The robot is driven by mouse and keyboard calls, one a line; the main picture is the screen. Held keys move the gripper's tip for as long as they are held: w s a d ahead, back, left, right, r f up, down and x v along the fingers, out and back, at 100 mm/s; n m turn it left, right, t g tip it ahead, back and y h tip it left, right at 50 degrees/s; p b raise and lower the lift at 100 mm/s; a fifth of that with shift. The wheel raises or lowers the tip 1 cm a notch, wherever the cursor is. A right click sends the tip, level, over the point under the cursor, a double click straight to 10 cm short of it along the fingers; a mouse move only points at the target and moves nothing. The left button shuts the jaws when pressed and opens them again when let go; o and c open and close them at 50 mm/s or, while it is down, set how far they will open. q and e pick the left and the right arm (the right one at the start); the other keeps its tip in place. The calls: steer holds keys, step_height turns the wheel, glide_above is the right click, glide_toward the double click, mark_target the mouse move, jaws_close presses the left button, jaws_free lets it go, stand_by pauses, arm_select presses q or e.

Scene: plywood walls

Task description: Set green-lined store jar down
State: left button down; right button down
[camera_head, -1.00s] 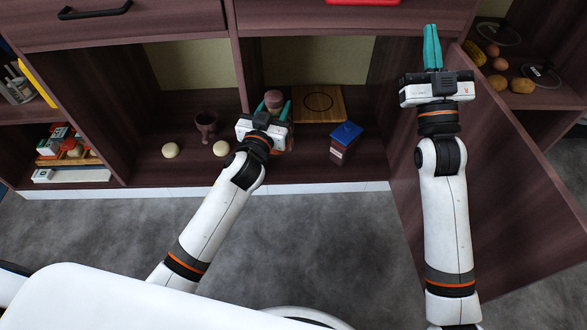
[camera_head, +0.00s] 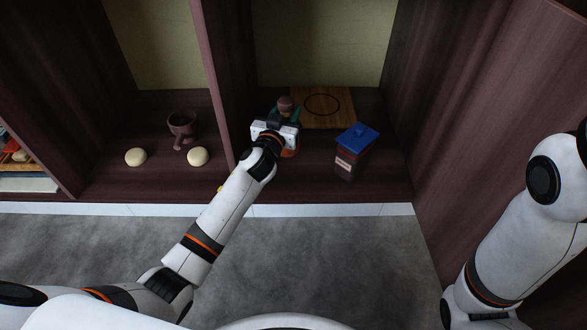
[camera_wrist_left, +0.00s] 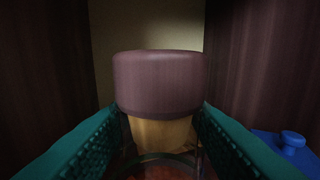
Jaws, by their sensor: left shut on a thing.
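My left gripper (camera_head: 284,112) is inside the right-hand cupboard compartment, shut on the store jar (camera_head: 286,103), whose brownish-purple lid shows above the fingers. In the left wrist view the jar (camera_wrist_left: 160,85) stands upright between the two teal fingers, with a yellowish neck under its lid. A curved green line shows low on it at the picture's bottom edge. Most of its body is hidden behind my gripper in the head view, so I cannot tell whether its base touches the shelf. My right gripper is out of view; only its arm shows at the right.
A wooden board (camera_head: 341,117) with a dark ring lies right of the jar. A blue-lidded jar (camera_head: 350,158) stands nearer the front right. A divider (camera_head: 222,90) separates off a goblet (camera_head: 181,128) and two pale round things (camera_head: 198,156).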

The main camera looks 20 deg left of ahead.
arm_select(q)
steer(key=shift+w+f, duration=0.25)
steer(key=shift+w, duration=0.2)
steer(key=shift+w+f+b, duration=0.15)
steer(key=shift+f+b, duration=0.15)
steer(key=shift+b, duration=0.15)
step_height(320, 180, down, 9)
steer(key=b, duration=0.8)
steer(key=shift+f, duration=0.15)
steer(key=c, duration=0.8)
jaws_free()
steer(key=shift+f, duration=0.1)
steer(key=shift+o, duration=0.2)
